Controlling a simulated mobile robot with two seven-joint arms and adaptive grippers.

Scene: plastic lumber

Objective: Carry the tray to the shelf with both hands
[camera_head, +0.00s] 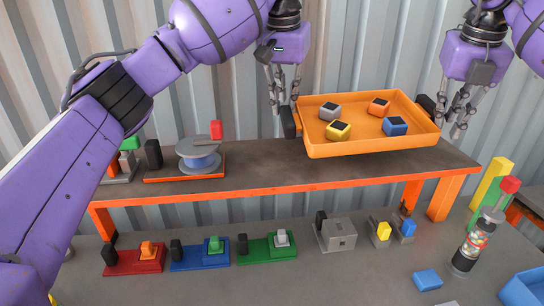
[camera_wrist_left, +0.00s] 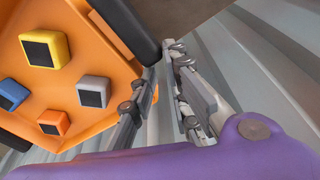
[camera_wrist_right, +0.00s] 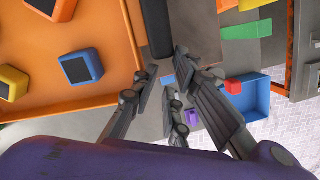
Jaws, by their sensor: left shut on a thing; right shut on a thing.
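The orange tray (camera_head: 365,146) is level at the right part of the raised shelf (camera_head: 262,170), which has a dark top and orange edge. I cannot tell whether its bottom touches the shelf. Four-sided blocks in grey, orange, yellow and blue lie in it, each with a dark top. My left gripper (camera_head: 281,108) is shut at the black handle (camera_head: 290,121) on the tray's left side. My right gripper (camera_head: 458,118) is shut at the black handle (camera_head: 427,104) on its right side. The tray also shows in the left wrist view (camera_wrist_left: 96,75) and right wrist view (camera_wrist_right: 100,106).
A grey spool (camera_head: 199,158) stands on the shelf's left part. Below, the bench holds red, blue and green fixtures (camera_head: 268,250) and a grey box (camera_head: 337,235). A signal-like column (camera_head: 473,240) and blue bin (camera_head: 524,290) stand at right. A corrugated wall is behind.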

